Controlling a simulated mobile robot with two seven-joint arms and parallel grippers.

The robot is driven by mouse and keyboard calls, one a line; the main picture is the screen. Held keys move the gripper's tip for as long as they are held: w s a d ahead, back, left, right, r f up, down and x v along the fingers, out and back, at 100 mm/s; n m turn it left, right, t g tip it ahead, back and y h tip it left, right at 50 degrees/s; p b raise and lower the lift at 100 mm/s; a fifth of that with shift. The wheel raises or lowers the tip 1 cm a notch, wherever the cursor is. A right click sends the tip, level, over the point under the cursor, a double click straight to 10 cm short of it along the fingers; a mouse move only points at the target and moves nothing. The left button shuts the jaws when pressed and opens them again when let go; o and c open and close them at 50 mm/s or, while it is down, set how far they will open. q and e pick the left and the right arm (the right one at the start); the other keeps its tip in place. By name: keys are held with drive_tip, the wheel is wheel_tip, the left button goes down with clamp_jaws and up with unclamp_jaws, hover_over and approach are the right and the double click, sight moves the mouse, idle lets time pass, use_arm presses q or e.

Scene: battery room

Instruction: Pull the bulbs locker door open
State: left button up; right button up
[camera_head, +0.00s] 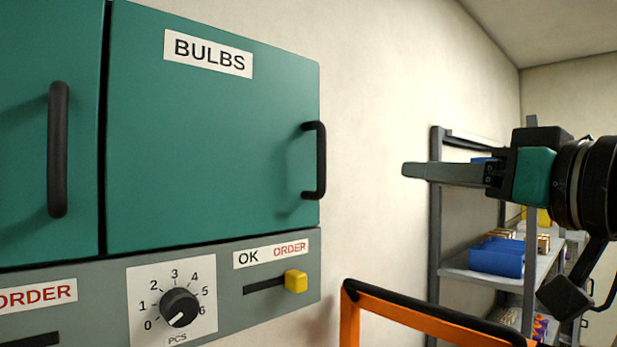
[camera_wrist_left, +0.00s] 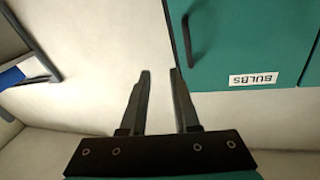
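The green bulbs locker door (camera_head: 215,140) is shut in the head view, with a "BULBS" label (camera_head: 208,53) near its top. Its black bar handle (camera_head: 316,160) stands upright at the door's right edge. My left gripper (camera_head: 405,170) is to the right of the handle, clear of it, at about its height, pointing left. In the left wrist view the gripper (camera_wrist_left: 161,72) is open, with nothing between its fingers. That view is upside down and shows the door (camera_wrist_left: 250,40) and handle (camera_wrist_left: 187,40) beyond the fingers, to the right. My right gripper is not in view.
Another green door (camera_head: 25,130) with a handle is at the left. Below are a dial (camera_head: 179,307) and a yellow slider knob (camera_head: 296,281). An orange frame with a black top (camera_head: 430,315) stands at lower centre. A grey shelf (camera_head: 437,200) with a blue bin (camera_head: 497,257) is behind.

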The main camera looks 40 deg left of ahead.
sight(324, 161)
use_arm(q)
drive_tip(key=s+a+r+n+g, duration=0.1)
drive_tip(key=s+a+r+n, duration=0.15)
drive_tip(key=s, duration=0.25)
drive_tip(key=p+x, duration=0.1)
drive_tip(key=x, duration=0.3)
drive_tip(key=p+x, duration=0.1)
drive_tip(key=x, duration=0.4)
drive_tip(key=f+p+x, duration=0.1)
drive_tip(key=x, duration=0.3)
drive_tip(key=shift+w+a+f+p, duration=0.1)
drive_tip(key=shift+w+a+p, duration=0.2)
drive_tip(key=shift+w+a, duration=0.05)
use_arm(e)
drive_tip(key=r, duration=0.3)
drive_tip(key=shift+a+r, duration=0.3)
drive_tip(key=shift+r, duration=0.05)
use_arm(q)
drive_tip(key=shift+c, duration=0.4)
clamp_jaws()
